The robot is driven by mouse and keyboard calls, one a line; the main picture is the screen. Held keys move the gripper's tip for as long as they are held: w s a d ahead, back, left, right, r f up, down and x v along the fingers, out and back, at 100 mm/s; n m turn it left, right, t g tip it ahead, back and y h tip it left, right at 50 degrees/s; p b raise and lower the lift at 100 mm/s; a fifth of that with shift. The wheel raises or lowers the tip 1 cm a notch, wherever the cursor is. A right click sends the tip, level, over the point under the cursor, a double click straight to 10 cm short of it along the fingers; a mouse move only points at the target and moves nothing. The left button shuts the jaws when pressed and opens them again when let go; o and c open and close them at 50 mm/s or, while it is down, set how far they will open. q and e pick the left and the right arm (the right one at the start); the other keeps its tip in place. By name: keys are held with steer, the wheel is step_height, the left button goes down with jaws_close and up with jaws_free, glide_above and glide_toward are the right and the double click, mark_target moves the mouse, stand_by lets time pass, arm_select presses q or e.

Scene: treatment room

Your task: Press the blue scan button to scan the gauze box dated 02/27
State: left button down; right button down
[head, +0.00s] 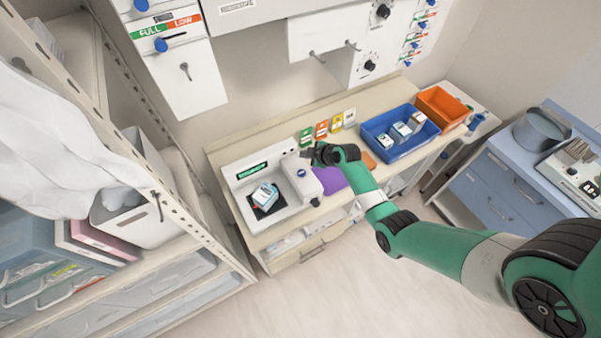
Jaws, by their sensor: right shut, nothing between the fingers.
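A white and blue box (267,192) sits on the black pad (272,206) of a white scanner (241,193) on the counter. Its date is too small to read. The scanner has a green lit display (252,170). A small blue button (301,172) shows on the white housing at the scanner's right side. My right gripper (308,153) is shut and empty, just behind and above the button in the picture; I cannot tell its exact height. My left gripper is not in view.
A blue tray (386,158) with several small boxes and an orange bin (441,107) stand at the counter's right. A purple item (331,180) lies beside the scanner. Coloured cards (322,129) stand behind. A shelf rack (165,190) stands at left.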

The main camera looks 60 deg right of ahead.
mark_target(304, 174)
step_height(304, 174, down, 9)
steer(key=b, duration=0.8)
steer(key=shift+r, duration=0.15)
stand_by(1.6)
steer(key=shift+f+b, duration=0.45)
steer(key=shift+b, duration=0.05)
steer(key=shift+f+b, duration=0.45)
stand_by(0.4)
steer(key=shift+r, duration=0.15)
steer(key=shift+r+p, duration=0.75)
